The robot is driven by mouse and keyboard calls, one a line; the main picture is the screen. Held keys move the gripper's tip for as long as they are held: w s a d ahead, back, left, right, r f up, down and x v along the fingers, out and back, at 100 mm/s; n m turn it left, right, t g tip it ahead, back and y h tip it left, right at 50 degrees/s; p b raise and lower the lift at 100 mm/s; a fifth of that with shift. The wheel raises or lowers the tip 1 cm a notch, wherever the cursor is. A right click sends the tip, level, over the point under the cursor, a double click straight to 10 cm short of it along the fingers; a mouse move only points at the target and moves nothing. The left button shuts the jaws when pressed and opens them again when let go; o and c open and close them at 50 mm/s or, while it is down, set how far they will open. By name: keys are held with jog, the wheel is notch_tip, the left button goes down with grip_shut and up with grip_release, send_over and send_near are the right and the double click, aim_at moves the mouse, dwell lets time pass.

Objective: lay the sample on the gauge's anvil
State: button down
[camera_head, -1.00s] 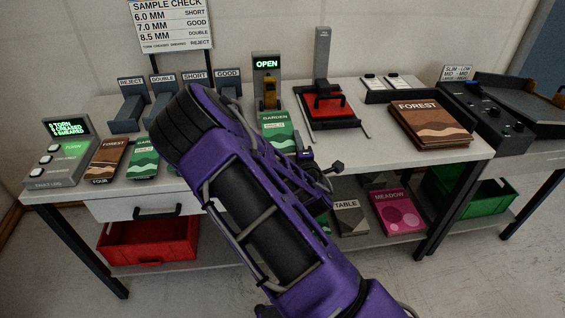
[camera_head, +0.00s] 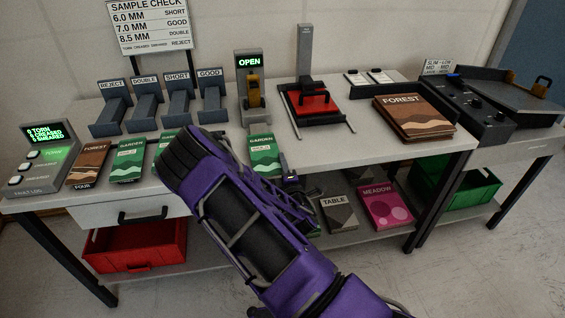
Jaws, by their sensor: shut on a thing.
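The sample is a green GARDEN booklet (camera_head: 264,152) at the middle of the bench. My gripper (camera_head: 285,168) is at its lower right edge, mostly hidden by my purple arm, and is shut on it. The gauge (camera_head: 249,68) is a grey upright stand with a lit OPEN sign, just behind the sample. Its yellow-brown part (camera_head: 254,92) shows below the sign. The sample is in front of the gauge and does not appear to be on it. The anvil surface is hard to make out at this size.
Several grey slots, such as GOOD (camera_head: 211,98), stand left of the gauge. A red-bedded press (camera_head: 312,105) and FOREST booklets (camera_head: 414,116) are to the right. More booklets (camera_head: 128,160) lie along the front left, beside a fault log (camera_head: 42,160). My arm hides part of the bench front.

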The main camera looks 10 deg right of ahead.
jog(key=shift+f, duration=0.2)
jog(key=c, duration=1)
grip_release()
jog(key=shift+r, duration=0.1)
